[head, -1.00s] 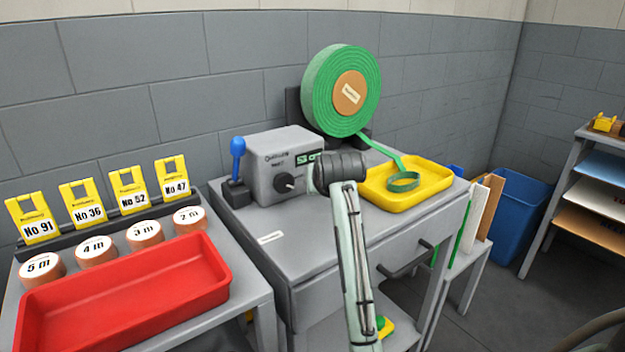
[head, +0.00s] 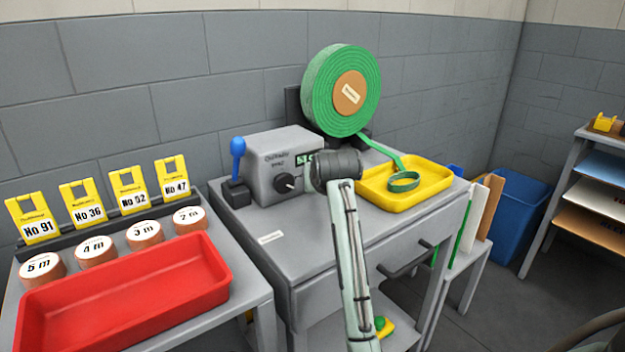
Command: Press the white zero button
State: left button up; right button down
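The grey control box (head: 283,165) stands on the grey bench. It has a dark knob (head: 285,183) on its front and a small green-lit display (head: 304,160), partly covered by my arm. No white zero button can be made out; part of the box front is hidden behind my arm. My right arm comes up from the bottom, and its dark wrist end (head: 336,168) is in front of the box's right side. No fingertips show, so I cannot tell whether it touches the box. My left gripper is not in view.
A blue-knobbed lever (head: 238,157) stands left of the box. A green tape roll (head: 341,92) stands behind, its end in a yellow tray (head: 399,199). A red tray (head: 125,301), labelled discs and yellow number tags are at left. The bench front (head: 271,238) is clear.

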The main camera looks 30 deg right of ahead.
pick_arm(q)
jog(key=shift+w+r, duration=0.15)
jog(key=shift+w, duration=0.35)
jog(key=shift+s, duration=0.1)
pick_arm(e)
jog(key=shift+w, duration=0.1)
jog(key=shift+w, duration=0.35)
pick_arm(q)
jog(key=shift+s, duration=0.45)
pick_arm(e)
jog(key=shift+w, duration=0.15)
